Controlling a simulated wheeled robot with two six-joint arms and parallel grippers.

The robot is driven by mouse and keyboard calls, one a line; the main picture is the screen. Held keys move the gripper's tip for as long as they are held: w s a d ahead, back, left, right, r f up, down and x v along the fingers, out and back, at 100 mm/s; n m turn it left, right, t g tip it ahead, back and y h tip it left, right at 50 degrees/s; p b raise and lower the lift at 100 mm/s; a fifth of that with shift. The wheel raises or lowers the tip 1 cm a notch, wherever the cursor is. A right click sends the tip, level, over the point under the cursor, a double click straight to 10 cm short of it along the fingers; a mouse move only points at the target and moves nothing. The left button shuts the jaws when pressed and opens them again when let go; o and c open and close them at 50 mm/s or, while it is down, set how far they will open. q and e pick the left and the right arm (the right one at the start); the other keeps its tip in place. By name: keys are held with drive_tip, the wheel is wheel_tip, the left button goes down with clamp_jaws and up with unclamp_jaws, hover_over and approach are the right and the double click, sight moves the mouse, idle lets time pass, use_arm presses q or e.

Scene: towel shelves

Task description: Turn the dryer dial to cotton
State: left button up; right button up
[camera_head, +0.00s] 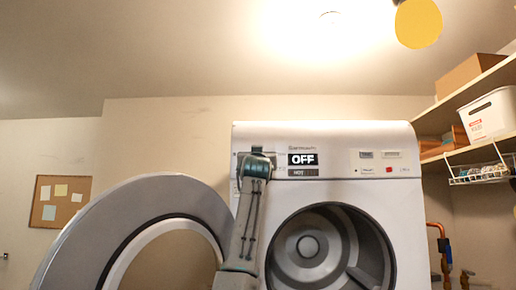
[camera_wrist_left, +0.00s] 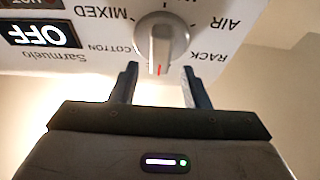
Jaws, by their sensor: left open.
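The dryer (camera_head: 330,135) stands ahead with its display (camera_head: 303,159) reading OFF. Its dial (camera_wrist_left: 160,35) shows in the left wrist view, which is upside down. A red mark on the knob points to the picture's bottom, between the COTTON label (camera_wrist_left: 112,47) at left and the RACK label (camera_wrist_left: 208,56) at right. My left gripper (camera_wrist_left: 160,77) is open, one finger on each side of the knob's lower end; contact is not clear. In the head view my left arm hides the dial. My right gripper is in neither view.
The dryer's round door (camera_head: 150,190) stands open at the left, close to my left arm. The drum opening (camera_head: 330,250) is below the panel. A shelf (camera_head: 470,105) with a white bin (camera_head: 488,115) is on the right wall.

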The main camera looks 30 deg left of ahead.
use_arm(q)
drive_tip(key=shift+w+a+r, duration=0.15)
drive_tip(key=shift+w+r, duration=0.05)
drive_tip(key=shift+w, duration=0.15)
clamp_jaws()
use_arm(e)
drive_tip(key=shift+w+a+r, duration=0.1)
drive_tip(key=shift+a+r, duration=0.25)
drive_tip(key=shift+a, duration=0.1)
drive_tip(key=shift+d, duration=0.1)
